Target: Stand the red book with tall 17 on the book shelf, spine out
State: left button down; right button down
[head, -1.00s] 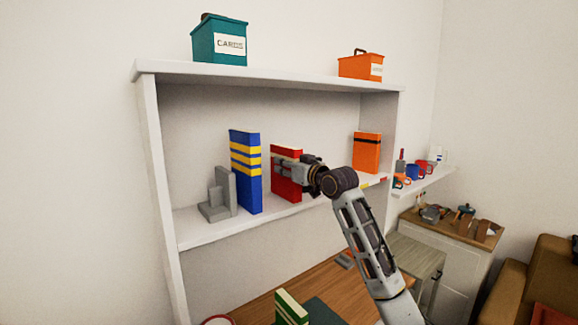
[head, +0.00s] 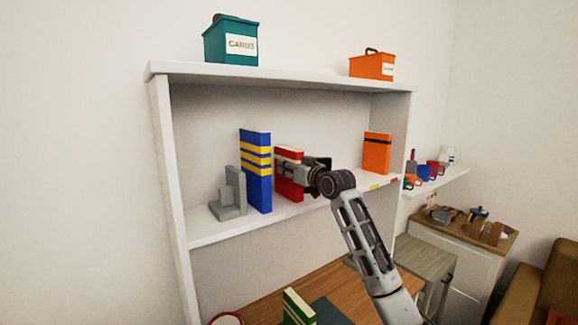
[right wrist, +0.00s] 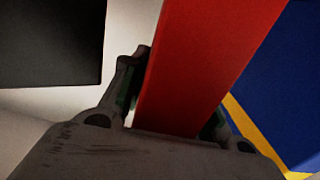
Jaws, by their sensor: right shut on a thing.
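The red book (head: 289,182) stands upright at the book shelf (head: 222,231), just right of the tall blue book (head: 257,188) with yellow bands. A pale band crosses the red book near its top; no number on it is readable. My right gripper (head: 303,174) is shut on the red book from the right front. In the right wrist view the red book (right wrist: 205,65) sits between the fingers, with the blue book (right wrist: 295,85) close on its right. Whether the red book's bottom touches the board is hard to tell. My left gripper is not in view.
A grey bookend (head: 230,196) stands left of the blue book. An orange book (head: 377,153) stands at the shelf's right end, with free board between. A teal box (head: 230,42) and an orange box (head: 371,66) sit on top. A green book (head: 298,308) is on the desk below.

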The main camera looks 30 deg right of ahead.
dwell(0.3)
jog(key=c, duration=1)
grip_release()
jog(key=shift+f, duration=0.1)
jog(key=shift+s, duration=0.15)
jog(key=s+d, duration=0.1)
jog(key=s, duration=1)
jog(key=shift+s+d, duration=0.3)
jog(key=shift+s, duration=0.05)
